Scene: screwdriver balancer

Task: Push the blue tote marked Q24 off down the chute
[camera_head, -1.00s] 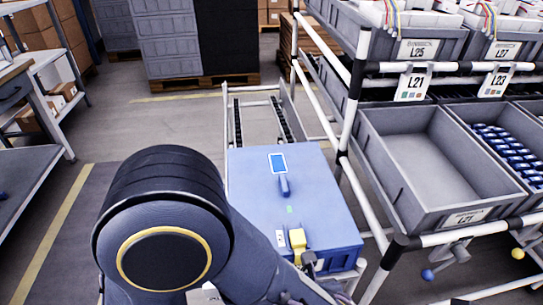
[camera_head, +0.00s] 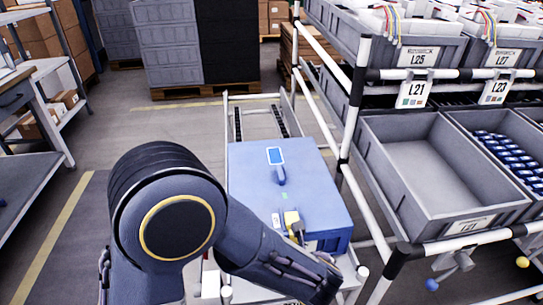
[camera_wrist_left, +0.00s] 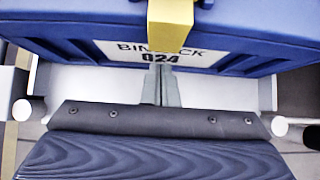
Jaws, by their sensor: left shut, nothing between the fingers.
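The blue tote (camera_head: 310,180) sits closed on the rail chute (camera_head: 232,105) in the middle of the head view. In the left wrist view the tote (camera_wrist_left: 90,28) fills the top, with a white label (camera_wrist_left: 120,52) reading partly "BIN...CK" and 024 or Q24. My left gripper (camera_wrist_left: 160,74) is shut and empty. Its fingertips are at the tote's near face, just below the label number; contact cannot be told for certain. A yellow piece (camera_head: 291,219) on the lid's near edge hangs over the label in the wrist view. My right gripper is not in view.
A white-railed rack with grey bins (camera_head: 430,170) stands close on the right. The chute's rails run clear beyond the tote. Grey crates on a pallet (camera_head: 195,92) stand farther back. A shelf (camera_head: 40,160) is at the left, with open floor between.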

